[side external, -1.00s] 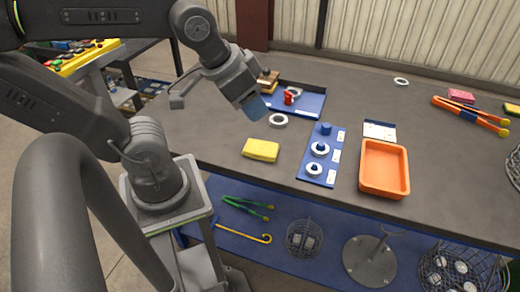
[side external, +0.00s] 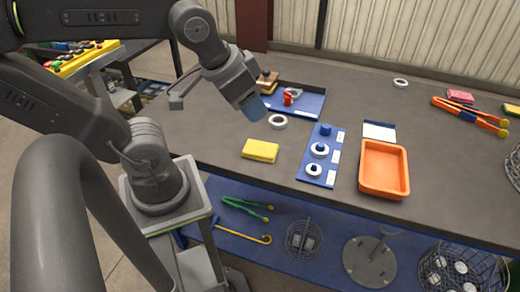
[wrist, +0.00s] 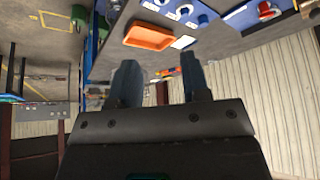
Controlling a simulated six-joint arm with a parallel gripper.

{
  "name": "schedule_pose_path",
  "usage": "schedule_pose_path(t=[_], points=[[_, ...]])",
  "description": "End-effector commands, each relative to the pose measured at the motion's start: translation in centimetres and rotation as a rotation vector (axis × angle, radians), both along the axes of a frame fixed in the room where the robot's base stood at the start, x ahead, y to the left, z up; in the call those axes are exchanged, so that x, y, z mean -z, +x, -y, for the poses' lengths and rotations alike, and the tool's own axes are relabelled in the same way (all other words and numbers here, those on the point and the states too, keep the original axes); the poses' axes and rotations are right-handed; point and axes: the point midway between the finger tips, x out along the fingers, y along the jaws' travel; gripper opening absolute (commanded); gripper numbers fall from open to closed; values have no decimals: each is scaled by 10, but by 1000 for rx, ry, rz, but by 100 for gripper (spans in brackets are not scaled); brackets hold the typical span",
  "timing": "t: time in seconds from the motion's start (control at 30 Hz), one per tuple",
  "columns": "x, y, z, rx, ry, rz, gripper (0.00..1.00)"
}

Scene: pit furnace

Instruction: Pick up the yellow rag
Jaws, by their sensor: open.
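The yellow rag (side external: 260,150), a small folded block, lies flat on the dark tabletop (side external: 225,140) in the side external view, left of the blue board. My gripper (side external: 256,110) is above the table, up and slightly left of the rag in the picture, and apart from it. In the wrist view my gripper (wrist: 157,80) has its two blue-grey fingers spread, with nothing between them. I cannot make out the rag in the wrist view.
A blue tray (side external: 312,103) with a red item stands behind the gripper. A blue board (side external: 312,168) with pegs and rings lies right of the rag, then an orange bin (side external: 384,168). The table is bare left of the rag.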

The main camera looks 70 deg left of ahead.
Motion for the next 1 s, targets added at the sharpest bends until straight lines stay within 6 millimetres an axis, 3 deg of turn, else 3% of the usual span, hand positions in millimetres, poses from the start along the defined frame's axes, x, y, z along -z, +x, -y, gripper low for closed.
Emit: schedule_pose_path(t=[0.23,0.83,1.0], points=[[0,0,0,0,0,0,43],[0,0,0,0,0,0,100],[0,0,0,0,0,0,100]])
